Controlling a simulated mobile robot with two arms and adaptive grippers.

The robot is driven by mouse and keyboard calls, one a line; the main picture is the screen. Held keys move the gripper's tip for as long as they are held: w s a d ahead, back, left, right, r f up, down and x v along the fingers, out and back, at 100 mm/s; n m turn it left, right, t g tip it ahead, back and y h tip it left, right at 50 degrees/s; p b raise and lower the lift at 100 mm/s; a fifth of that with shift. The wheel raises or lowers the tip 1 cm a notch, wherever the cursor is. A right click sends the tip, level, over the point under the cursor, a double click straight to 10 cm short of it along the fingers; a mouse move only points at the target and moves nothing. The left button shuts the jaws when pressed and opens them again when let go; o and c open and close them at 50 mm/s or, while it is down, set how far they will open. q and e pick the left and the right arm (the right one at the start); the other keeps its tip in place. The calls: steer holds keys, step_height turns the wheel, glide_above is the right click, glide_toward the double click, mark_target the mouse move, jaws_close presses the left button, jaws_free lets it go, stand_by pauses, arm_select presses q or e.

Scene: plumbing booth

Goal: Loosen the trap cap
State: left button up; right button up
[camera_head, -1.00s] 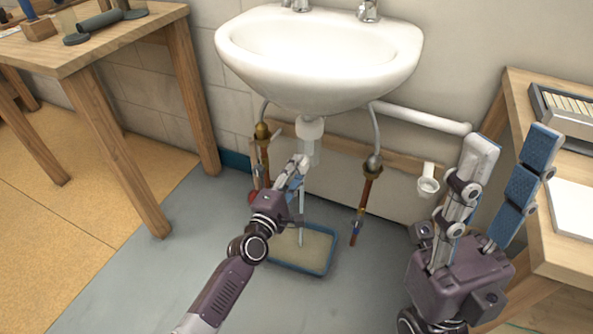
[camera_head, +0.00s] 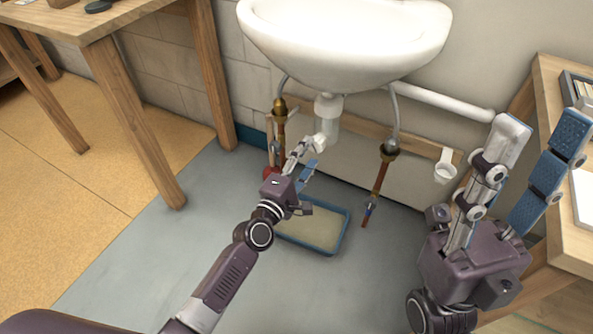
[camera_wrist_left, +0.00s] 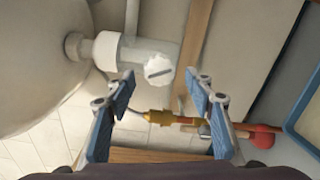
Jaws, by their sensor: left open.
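The white trap (camera_head: 327,112) hangs under the sink basin. Its round white trap cap (camera_wrist_left: 158,70) has a slot across its face and faces the left wrist camera. The cap (camera_head: 319,143) also shows in the head view, just beyond my left fingertips. My left gripper (camera_head: 309,156) is open and empty. In the left wrist view my left fingers (camera_wrist_left: 160,88) stand to either side just below the cap, with a gap between them and no visible grip. My right gripper (camera_head: 541,135) is open and empty at the right, away from the sink.
A blue-rimmed tray (camera_head: 345,240) lies on the floor below the trap. Wooden tables stand left (camera_head: 128,105) and right (camera_head: 548,100).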

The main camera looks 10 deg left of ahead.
arm_select(q)
steer(key=v, duration=0.9)
steer(key=shift+r, duration=0.1)
